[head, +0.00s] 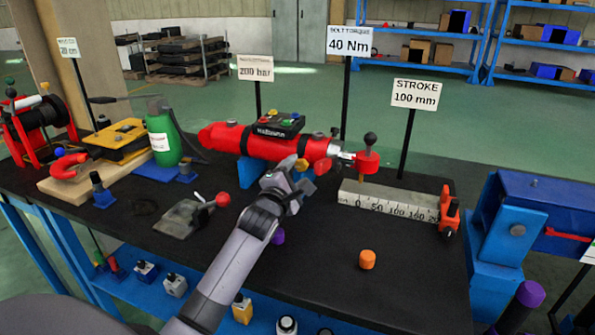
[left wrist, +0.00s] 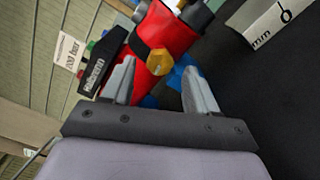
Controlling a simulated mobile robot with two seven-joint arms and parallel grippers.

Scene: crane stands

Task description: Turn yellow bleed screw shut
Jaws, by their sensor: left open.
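The yellow bleed screw (head: 301,166) sits on the near side of the red cylinder (head: 228,139), towards its right end. In the left wrist view the screw (left wrist: 159,62) shows as a yellow, faceted head on the red body (left wrist: 176,33). My left gripper (head: 293,174) reaches up to the cylinder from below. In the left wrist view my left gripper (left wrist: 159,80) is open, one finger to each side of the screw, with visible gaps between the fingers and it. Whether the screw lies fully between the fingertips in depth I cannot tell. My right gripper is not in view.
A black box with coloured buttons (head: 280,125) sits on the cylinder. A red-handled lever (head: 221,199) stands left of my arm. An orange cap (head: 367,259) lies on open black bench top.

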